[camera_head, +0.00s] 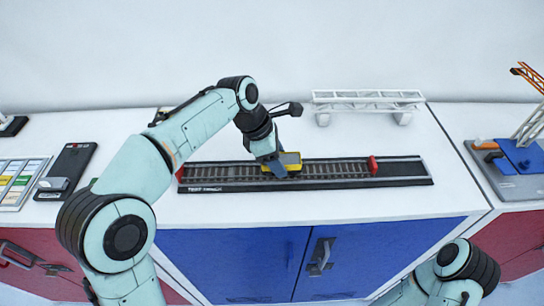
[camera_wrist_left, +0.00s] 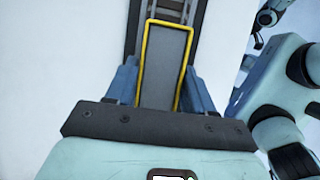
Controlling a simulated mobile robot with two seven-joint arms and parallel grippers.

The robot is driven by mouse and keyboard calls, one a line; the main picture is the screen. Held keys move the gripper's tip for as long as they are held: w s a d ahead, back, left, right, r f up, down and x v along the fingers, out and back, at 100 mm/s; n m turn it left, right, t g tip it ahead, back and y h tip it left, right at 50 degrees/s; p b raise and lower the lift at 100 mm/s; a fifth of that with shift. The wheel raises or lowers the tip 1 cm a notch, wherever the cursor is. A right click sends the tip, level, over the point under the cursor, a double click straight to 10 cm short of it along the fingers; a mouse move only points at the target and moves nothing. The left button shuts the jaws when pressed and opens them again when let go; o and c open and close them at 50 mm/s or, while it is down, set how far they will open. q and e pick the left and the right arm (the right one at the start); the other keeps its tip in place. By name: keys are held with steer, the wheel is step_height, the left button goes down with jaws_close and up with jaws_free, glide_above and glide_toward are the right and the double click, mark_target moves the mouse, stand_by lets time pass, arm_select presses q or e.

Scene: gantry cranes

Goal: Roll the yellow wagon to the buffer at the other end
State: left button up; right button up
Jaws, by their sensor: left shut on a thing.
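The yellow wagon (camera_head: 292,159) stands on the track (camera_head: 335,170), left of the track's middle. In the left wrist view the wagon (camera_wrist_left: 166,55) shows a grey bed with a yellow rim. My left gripper (camera_head: 275,168) comes down over the wagon and is shut on it; its blue fingers (camera_wrist_left: 163,85) lie along the wagon's two sides. A red buffer (camera_head: 373,165) stands towards the track's right end, apart from the wagon. Another red buffer (camera_head: 180,173) is at the left end, partly hidden by my left arm. My right gripper is out of view.
A white gantry (camera_head: 368,99) stands behind the track. A dark device (camera_head: 67,170) and a card tray (camera_head: 20,182) lie at the left. An orange crane on a blue base (camera_head: 522,157) stands at the right. The rails between wagon and right buffer are clear.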

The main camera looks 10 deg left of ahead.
arm_select(q)
steer(key=shift+w+d+f+p, duration=0.1)
steer(key=shift+w+d+p, duration=0.15)
steer(key=shift+d, duration=0.7)
steer(key=shift+w+d+r+p, duration=0.1)
steer(key=shift+w+d+p, duration=0.2)
steer(key=shift+d, duration=0.65)
steer(key=shift+w+d+f+p, duration=0.1)
steer(key=shift+w+d+p, duration=0.15)
steer(key=shift+d, duration=0.7)
steer(key=shift+w+d+f, duration=0.1)
steer(key=shift+w+d, duration=0.1)
steer(key=shift+d, duration=0.5)
steer(key=shift+w+d, duration=0.2)
steer(key=shift+d, duration=0.5)
steer(key=shift+w+d+f, duration=0.1)
steer(key=shift+w+d, duration=0.25)
steer(key=shift+d, duration=1)
steer(key=shift+w+d+f, duration=0.1)
steer(key=shift+w+d, duration=0.25)
steer(key=shift+d, duration=0.95)
steer(key=shift+w+d, duration=0.35)
steer(key=shift+d, duration=1)
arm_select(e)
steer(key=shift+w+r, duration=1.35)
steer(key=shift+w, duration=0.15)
arm_select(q)
steer(key=o, duration=1.2)
steer(key=shift+w, duration=0.15)
steer(key=shift+r, duration=0.15)
